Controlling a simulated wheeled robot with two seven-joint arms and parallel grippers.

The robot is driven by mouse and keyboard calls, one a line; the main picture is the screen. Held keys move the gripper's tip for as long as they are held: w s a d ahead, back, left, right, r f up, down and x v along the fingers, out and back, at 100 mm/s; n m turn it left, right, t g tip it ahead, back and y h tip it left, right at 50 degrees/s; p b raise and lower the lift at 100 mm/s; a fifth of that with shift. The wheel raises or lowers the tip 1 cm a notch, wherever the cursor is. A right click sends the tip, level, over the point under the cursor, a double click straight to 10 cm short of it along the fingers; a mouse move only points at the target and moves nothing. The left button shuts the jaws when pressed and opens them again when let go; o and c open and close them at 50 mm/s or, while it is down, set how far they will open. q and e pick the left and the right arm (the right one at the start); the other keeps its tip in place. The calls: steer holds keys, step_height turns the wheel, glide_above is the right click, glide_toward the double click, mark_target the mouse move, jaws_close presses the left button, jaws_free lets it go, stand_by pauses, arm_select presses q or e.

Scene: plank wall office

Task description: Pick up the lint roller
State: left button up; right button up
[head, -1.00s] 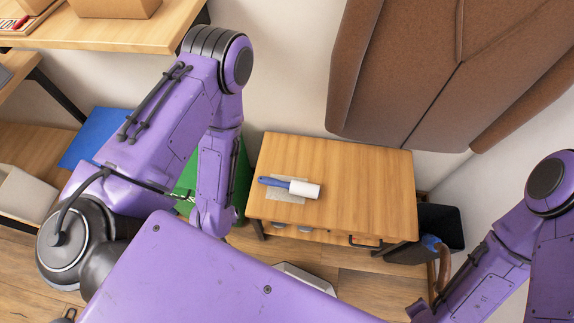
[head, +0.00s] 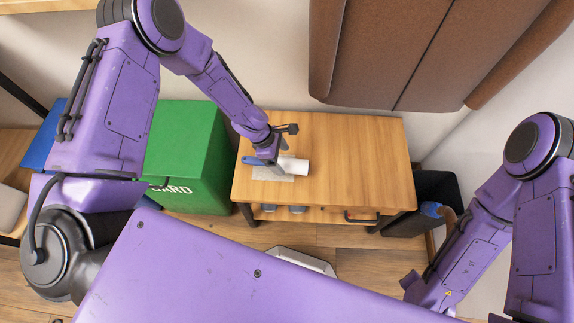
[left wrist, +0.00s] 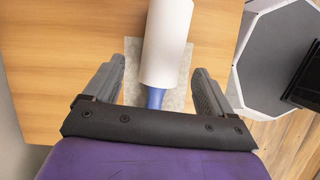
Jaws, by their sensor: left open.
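The lint roller (head: 294,166) lies on a small grey mat (head: 273,174) on the wooden table. It has a white roll and a blue handle. My left gripper (head: 274,160) is over it, partly covering the handle in the head view. In the left wrist view the open fingers of my left gripper (left wrist: 160,85) stand on either side of the lint roller (left wrist: 166,45), with the blue handle (left wrist: 155,97) between them. I cannot tell whether the fingers touch it. My right arm shows at the right, but its gripper is not in view.
The wooden table (head: 350,150) is otherwise clear. A green box (head: 187,150) stands to its left and a dark bin (head: 432,190) to its right. Brown panels (head: 400,50) hang above the back. A grey and white object (head: 300,262) lies on the floor in front.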

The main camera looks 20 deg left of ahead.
mark_target(283, 161)
arm_select(q)
steer(key=x, duration=0.3)
steer(key=shift+d+f, duration=0.1)
steer(key=shift+f, duration=0.2)
steer(key=c, duration=1.1)
steer(key=shift+r, duration=0.15)
